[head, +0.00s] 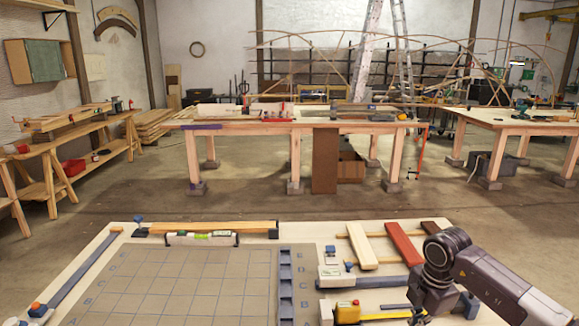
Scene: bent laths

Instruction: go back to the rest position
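My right arm comes in from the right over the near worktop's front right corner. My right gripper (422,315) points down at the bottom edge. Its fingertips are small and partly cut off, so I cannot tell if it is open or shut or holds anything. My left gripper and arm are not in view. To the right on the worktop lie a pale lath (362,246), a red-brown lath (403,244) and a dark brown lath (434,229), side by side across thin rails. The dark one is partly hidden behind my arm.
A gridded grey board (180,280) lies bare on the near worktop (95,245). A spirit level (202,239) and a wooden bar (205,228) lie behind it. A yellow tape measure (347,313) is left of my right gripper. Further benches (255,126) stand beyond open floor.

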